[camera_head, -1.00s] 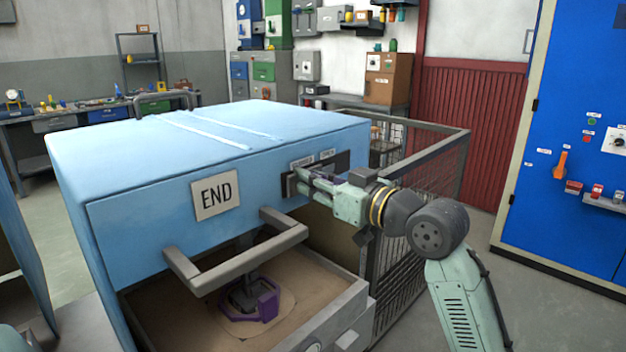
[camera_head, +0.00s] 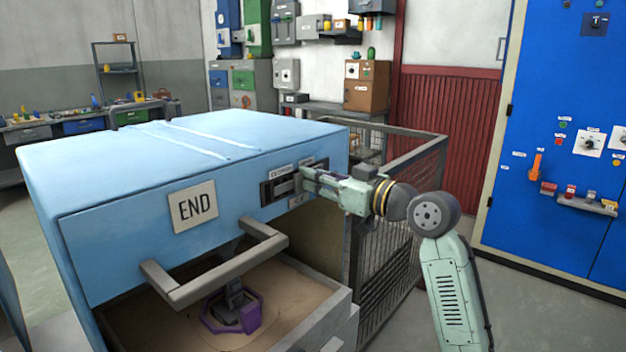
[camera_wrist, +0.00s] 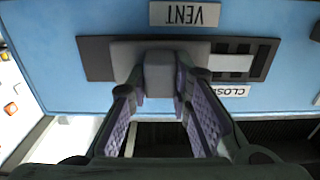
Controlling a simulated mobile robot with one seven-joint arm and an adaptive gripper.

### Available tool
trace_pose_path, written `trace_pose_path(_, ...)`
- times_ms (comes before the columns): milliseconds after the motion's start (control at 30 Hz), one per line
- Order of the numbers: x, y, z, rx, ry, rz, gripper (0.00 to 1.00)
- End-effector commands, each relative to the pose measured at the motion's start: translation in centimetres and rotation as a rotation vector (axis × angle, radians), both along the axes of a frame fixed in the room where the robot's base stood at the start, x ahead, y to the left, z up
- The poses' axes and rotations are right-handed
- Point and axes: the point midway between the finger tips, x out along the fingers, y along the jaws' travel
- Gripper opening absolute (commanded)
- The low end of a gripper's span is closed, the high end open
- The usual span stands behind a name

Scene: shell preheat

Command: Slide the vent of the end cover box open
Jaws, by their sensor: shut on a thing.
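The end cover box is the light blue box (camera_head: 150,190) with a white END sign (camera_head: 192,207) on its front. Its vent is a dark plate (camera_head: 268,194) at the front's right end, with slots (camera_head: 284,186) uncovered at its left. In the upside-down wrist view the slots (camera_wrist: 232,63) are on the right, by the label reading CLOSED, and the VENT label is above. The grey slider with its knob (camera_wrist: 159,72) stands left of the slots. My gripper (camera_wrist: 158,98) is shut on the knob; in the head view my gripper (camera_head: 308,183) hides it.
A grey bar handle (camera_head: 225,270) juts from the box's front. Below it a tray (camera_head: 290,290) holds a purple-framed part (camera_head: 232,312). A wire mesh fence (camera_head: 390,245) stands right of the box, close under my arm. A blue cabinet (camera_head: 560,100) stands at the far right.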

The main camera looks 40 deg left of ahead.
Motion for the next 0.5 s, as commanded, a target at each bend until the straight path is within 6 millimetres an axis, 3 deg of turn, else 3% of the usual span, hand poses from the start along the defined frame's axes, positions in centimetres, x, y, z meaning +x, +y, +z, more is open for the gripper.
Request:
trace_pose_path(33,0.44,-0.24,0.20,0.006,-0.001,-0.012,0.00)
trace_pose_path(67,0.46,-0.25,0.21,0.006,-0.001,-0.013,0.20)
trace_pose_path(100,0.48,-0.26,0.21,0.006,-0.001,-0.013,0.22)
trace_pose_path(367,0.37,-0.23,0.15,0.004,-0.001,-0.011,0.40)
trace_pose_path(500,0.30,-0.18,0.11,0.003,0.000,-0.009,0.40)
